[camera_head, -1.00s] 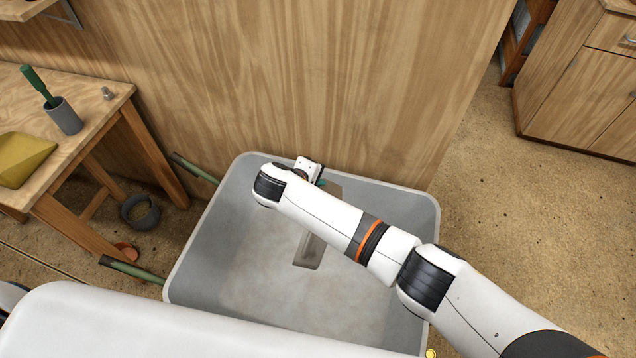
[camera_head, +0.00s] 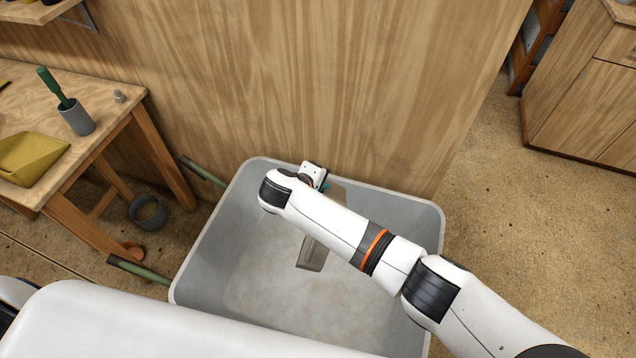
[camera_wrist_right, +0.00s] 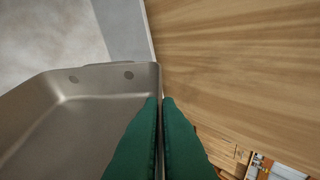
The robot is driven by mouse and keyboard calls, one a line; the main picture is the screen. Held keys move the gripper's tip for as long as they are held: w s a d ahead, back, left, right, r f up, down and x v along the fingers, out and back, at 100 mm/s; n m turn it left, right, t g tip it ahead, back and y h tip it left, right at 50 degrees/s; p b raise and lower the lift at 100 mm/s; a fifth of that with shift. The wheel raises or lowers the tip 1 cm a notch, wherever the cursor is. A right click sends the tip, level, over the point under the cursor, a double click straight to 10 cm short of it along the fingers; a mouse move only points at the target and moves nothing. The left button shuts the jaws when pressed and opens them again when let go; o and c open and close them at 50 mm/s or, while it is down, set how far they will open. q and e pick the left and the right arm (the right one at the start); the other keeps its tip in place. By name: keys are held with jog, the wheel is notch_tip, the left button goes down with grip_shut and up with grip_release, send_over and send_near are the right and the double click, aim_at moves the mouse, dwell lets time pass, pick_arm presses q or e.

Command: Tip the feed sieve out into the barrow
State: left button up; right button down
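The feed sieve is a grey-brown metal pan, mostly hidden behind my right arm in the head view, where its lower end (camera_head: 312,254) shows. In the right wrist view its bare inner side and rim (camera_wrist_right: 90,85) show, with no feed in the visible part. My right gripper (camera_head: 325,184) is over the barrow near its far wall. Its green fingers (camera_wrist_right: 165,110) are shut on the sieve's wall. The sieve is over the inside of the grey barrow (camera_head: 215,235); its exact tilt is hard to tell. The barrow floor looks pale and dusty. My left gripper is not in view.
A wooden partition (camera_head: 300,80) stands close behind the barrow. A wooden bench (camera_head: 110,105) at left holds a yellow scoop (camera_head: 30,155) and a grey cup (camera_head: 77,117) with a green-handled tool. Green barrow handles (camera_head: 140,270) point left. The floor at right is clear.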

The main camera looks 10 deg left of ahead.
jog(key=s+a, duration=0.3)
jog(key=a, duration=0.2)
jog(key=shift+w+d+f+m+y+p, duration=0.6)
jog(key=shift+d+f+y+p, duration=0.75)
jog(key=shift+d, duration=2.95)
jog(key=shift+w+d+f+m+y+p, duration=0.65)
jog(key=shift+d+p, duration=1.15)
jog(key=shift+d, duration=2.5)
jog(key=d+f+m+y+b, duration=0.1)
jog(key=d+f+y+b, duration=0.3)
jog(key=f+b, duration=0.3)
jog(key=d+f+m+t+y+b, duration=0.1)
jog(key=d+f+m+y+b, duration=0.1)
jog(key=f+b, duration=0.5)
jog(key=d+y+b, duration=0.1)
jog(key=d+b, duration=0.1)
jog(key=shift+s+f+t+y+b, duration=0.2)
jog(key=shift+s+t+y+b, duration=0.1)
jog(key=shift+s+y+b, duration=0.1)
